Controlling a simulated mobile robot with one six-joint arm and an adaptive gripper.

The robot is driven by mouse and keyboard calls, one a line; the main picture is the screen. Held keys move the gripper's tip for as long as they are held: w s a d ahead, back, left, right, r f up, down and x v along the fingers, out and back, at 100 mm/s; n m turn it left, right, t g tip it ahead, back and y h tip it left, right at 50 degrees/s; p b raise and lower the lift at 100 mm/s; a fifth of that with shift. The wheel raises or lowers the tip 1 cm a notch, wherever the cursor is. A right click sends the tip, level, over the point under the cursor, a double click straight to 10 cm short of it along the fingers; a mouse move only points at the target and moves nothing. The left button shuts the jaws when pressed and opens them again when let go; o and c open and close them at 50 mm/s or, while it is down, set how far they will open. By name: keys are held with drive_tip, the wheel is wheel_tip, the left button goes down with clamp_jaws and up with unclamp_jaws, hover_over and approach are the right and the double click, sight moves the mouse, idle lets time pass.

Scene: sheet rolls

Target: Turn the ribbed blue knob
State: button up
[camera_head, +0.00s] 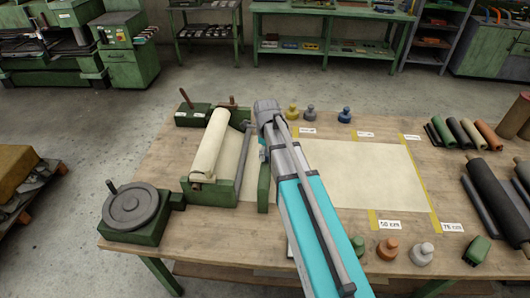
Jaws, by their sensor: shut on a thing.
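My arm reaches from the bottom edge to the right side of a green roller stand (225,206). Its wrist bends down there. Of my gripper (263,153) only a small grey part shows beside the arm, at the stand's right side plate. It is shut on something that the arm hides. No ribbed blue knob shows clearly on the stand, and one may be behind my arm. A small blue piece with a knobbed top (344,116) stands at the table's back edge, apart from my gripper.
A cream sheet roll (209,145) lies in the stand. A grey handwheel (131,206) is at the front left. A pale sheet (375,172) with yellow strips lies right of my arm. Several knobbed pieces and dark rollers (492,190) stand or lie further right.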

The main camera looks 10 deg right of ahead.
drive_tip(key=m, duration=0.4)
drive_tip(key=shift+w+m, duration=0.15)
drive_tip(key=shift+m, duration=0.25)
drive_tip(key=o, duration=1)
drive_tip(key=shift+o, duration=0.2)
